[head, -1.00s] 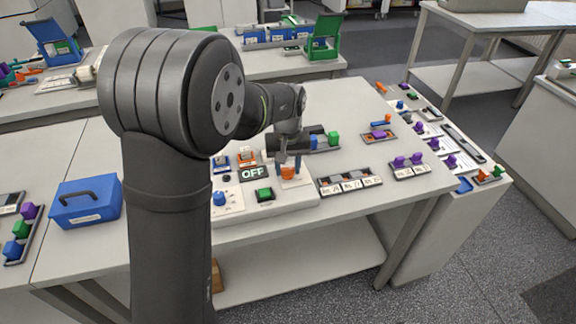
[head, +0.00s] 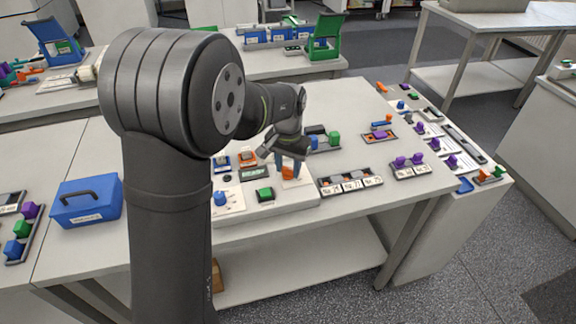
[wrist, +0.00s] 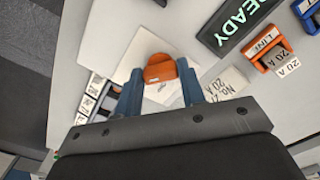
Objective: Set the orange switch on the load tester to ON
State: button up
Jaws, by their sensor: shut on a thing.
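The orange switch (head: 288,172) stands on a white plate at the right end of the load tester (head: 262,202). In the wrist view the orange switch (wrist: 160,68) shows between the fingertips. My gripper (head: 289,166) is at the switch from above, and its blue fingers (wrist: 158,78) are shut on it. The tester's display (head: 253,173) is lit green, and in the wrist view the display (wrist: 240,25) shows "READY". The switch's lower part and its markings are partly hidden by the fingers.
The tester also carries a green button (head: 265,194) and a blue knob (head: 219,198) to the left. A tray with labelled cells (head: 351,184) lies close on the right. A blue toolbox (head: 88,200) stands far left.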

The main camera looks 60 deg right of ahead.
aim_at(288, 169)
dwell(0.3)
jog(key=o, duration=1)
notch_tip(288, 169, up, 18)
jog(key=shift+f, duration=0.25)
notch_tip(288, 169, down, 18)
jog(key=shift+r, duration=0.25)
dwell(0.4)
